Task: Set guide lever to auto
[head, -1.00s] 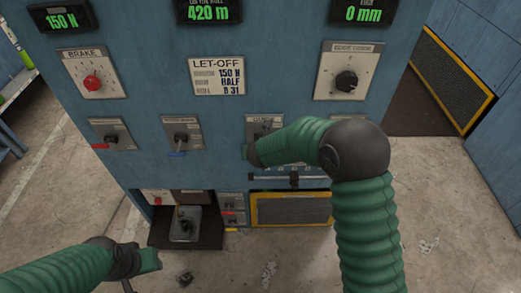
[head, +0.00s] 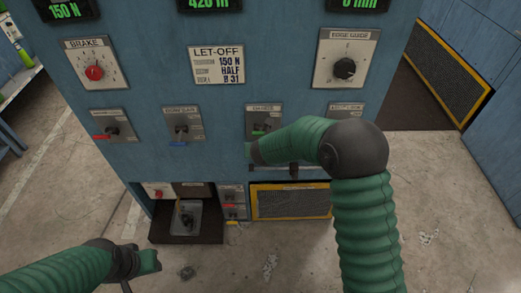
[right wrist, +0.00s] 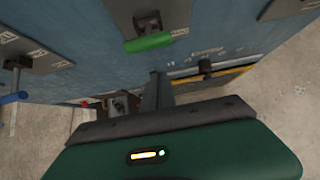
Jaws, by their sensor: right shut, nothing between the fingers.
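A grey plate (head: 276,108) with a small dark lever and a green strip sits on the blue cabinet; its label is too small to read surely. In the right wrist view the lever's green-ended handle (right wrist: 149,42) shows at the top. Below it a dark knob (right wrist: 205,66) sits by a row of small white marks. My right gripper (right wrist: 156,80) is shut and empty, below the green handle and apart from it; in the head view my right forearm hides it.
Similar lever plates with a red strip (head: 107,138) and a blue strip (head: 178,143) stand to the left. Above are a brake dial (head: 94,72), a let-off card (head: 217,66) and an edge guide dial (head: 344,68). A yellow-framed grille (head: 290,203) is lower down.

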